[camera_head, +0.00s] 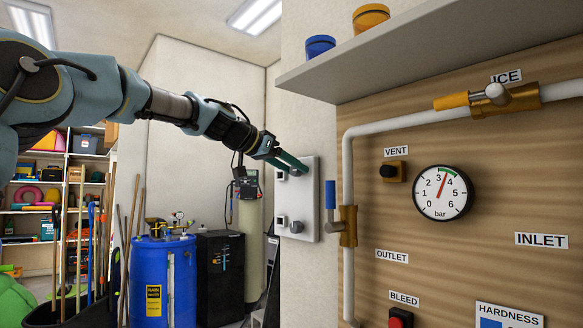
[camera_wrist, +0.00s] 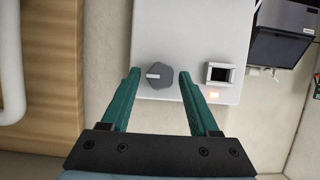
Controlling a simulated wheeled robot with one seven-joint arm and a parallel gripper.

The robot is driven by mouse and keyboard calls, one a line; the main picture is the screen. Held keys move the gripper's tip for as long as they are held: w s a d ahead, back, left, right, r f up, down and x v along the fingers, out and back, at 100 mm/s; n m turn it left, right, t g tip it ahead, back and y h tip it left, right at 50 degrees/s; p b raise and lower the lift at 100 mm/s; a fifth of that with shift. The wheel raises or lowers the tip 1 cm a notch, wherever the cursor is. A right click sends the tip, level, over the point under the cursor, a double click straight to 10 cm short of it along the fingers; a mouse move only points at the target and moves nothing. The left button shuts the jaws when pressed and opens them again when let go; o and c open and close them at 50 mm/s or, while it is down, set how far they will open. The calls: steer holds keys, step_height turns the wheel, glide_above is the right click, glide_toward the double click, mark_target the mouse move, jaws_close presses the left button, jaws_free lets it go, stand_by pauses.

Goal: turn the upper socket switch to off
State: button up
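The white socket panel (camera_head: 308,215) is on the wall left of the wooden board. In the wrist view the upper switch, a grey faceted knob (camera_wrist: 160,79), sits on the panel (camera_wrist: 190,30), its white mark pointing left in that picture. My gripper (camera_head: 299,167) is at the panel's upper part and hides that knob in the head view. In the wrist view my gripper (camera_wrist: 158,73) is open, one green finger each side of the knob, with gaps. The lower knob (camera_head: 296,227) is visible below.
A white pipe (camera_head: 348,200) with a blue-handled valve (camera_head: 331,195) runs just right of the panel. A shelf (camera_head: 400,50) juts out above. A blue barrel (camera_head: 163,285) and a black box (camera_head: 220,275) stand lower left.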

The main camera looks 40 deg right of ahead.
jaws_close()
steer(key=shift+w, duration=0.1)
stand_by(0.5)
steer(key=n+g, duration=0.1)
steer(key=n, duration=0.1)
steer(key=n+g, duration=0.1)
steer(key=n, duration=0.1)
steer(key=n+g, duration=0.2)
steer(key=shift+w+f+h, duration=0.15)
steer(key=shift+w+h, duration=0.15)
steer(key=n, duration=0.1)
steer(key=n+g+b, duration=0.1)
steer(key=n+g+h, duration=0.1)
steer(key=n, duration=0.1)
steer(key=shift+w+f+b, duration=0.1)
steer(key=shift+f+b, duration=0.15)
steer(key=shift+b, duration=0.15)
steer(key=shift+f+n+g+h+b, duration=0.1)
steer(key=shift+n+g+h+b, duration=0.3)
steer(key=shift+n, duration=0.45)
steer(key=shift+n+g+h+b, duration=0.1)
steer(key=shift+n+h+b, duration=0.1)
steer(key=shift+n+b, duration=0.45)
steer(key=shift+n, duration=0.3)
steer(key=shift+o, duration=1.2)
jaws_free()
